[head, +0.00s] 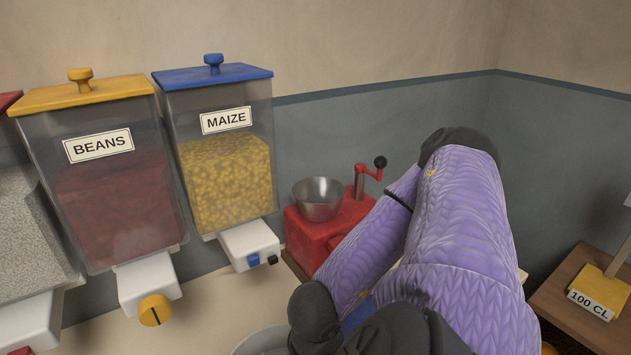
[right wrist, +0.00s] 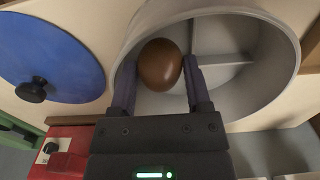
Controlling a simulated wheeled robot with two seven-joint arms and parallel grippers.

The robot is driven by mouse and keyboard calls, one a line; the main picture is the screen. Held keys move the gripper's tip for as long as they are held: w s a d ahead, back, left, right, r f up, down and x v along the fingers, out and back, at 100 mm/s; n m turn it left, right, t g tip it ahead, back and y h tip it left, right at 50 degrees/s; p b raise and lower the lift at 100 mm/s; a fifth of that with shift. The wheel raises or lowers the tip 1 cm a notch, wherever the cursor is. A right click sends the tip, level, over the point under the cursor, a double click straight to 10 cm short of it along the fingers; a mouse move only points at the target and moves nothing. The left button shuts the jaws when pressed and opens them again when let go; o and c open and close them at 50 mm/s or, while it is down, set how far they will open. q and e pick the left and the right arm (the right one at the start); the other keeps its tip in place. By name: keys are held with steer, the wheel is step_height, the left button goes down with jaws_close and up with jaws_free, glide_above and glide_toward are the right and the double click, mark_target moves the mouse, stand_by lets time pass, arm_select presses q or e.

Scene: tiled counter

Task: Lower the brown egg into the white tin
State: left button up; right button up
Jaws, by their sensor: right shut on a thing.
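The brown egg (right wrist: 160,65) is in the right wrist view, between the two fingers of my right gripper (right wrist: 160,85), which is shut on it. The white tin (right wrist: 287,60) is open and has dividers inside. The egg and fingertips overlap the tin's opening near its left wall; how deep they are I cannot tell. In the head view only part of a pale round rim, likely the tin's (head: 254,342), shows at the bottom edge. My right arm hides the right gripper and egg there. My left gripper is not in view.
A round blue lid with a black knob (right wrist: 55,65) lies left of the tin. A red grinder (head: 308,238) with a metal bowl stands behind my right arm. BEANS (head: 110,185) and MAIZE (head: 222,165) dispensers stand left. A side table (head: 565,305) is at right.

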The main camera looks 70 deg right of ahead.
steer(key=o, duration=0.8)
